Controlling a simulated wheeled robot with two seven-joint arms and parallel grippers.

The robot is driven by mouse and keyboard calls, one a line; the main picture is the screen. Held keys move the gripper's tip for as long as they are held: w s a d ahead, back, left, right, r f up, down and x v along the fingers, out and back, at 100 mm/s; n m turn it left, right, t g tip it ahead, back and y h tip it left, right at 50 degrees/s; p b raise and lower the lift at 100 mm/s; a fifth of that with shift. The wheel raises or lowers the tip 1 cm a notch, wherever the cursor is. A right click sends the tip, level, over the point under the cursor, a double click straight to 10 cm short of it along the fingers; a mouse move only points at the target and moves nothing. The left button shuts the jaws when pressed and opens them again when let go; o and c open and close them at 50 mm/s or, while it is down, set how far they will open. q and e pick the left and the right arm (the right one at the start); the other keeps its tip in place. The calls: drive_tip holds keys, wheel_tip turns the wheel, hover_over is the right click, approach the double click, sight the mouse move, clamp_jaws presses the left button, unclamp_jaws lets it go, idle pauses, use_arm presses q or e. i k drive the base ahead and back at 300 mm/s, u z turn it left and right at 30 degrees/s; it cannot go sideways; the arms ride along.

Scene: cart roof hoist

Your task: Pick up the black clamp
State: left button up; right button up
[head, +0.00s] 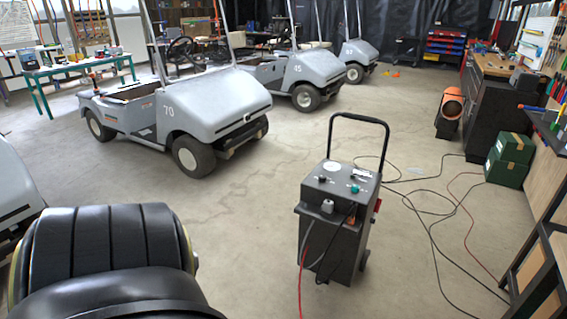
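I cannot make out a black clamp for certain in the head view. A dark wheeled charger unit (325,243) with a tall black handle stands upright on the floor, right of centre. Its sloped top panel (340,183) carries a dark knob and a teal knob. A small grey part (327,206) sits at the panel's front edge. A black cable and a grey cable loop down its front, and a red cable (301,285) runs down out of the frame. Neither of my grippers is in view.
A grey cart numbered 70 (205,100) stands at the left, with more carts behind. Black and red cables (435,235) lie loose on the floor at right. Green boxes (508,160) and a workbench (496,66) line the right side. The central floor is clear.

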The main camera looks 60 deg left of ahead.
sight(352, 217)
drive_tip(key=u, duration=0.7)
drive_tip(key=i, duration=2.2)
drive_tip(key=u, duration=0.3)
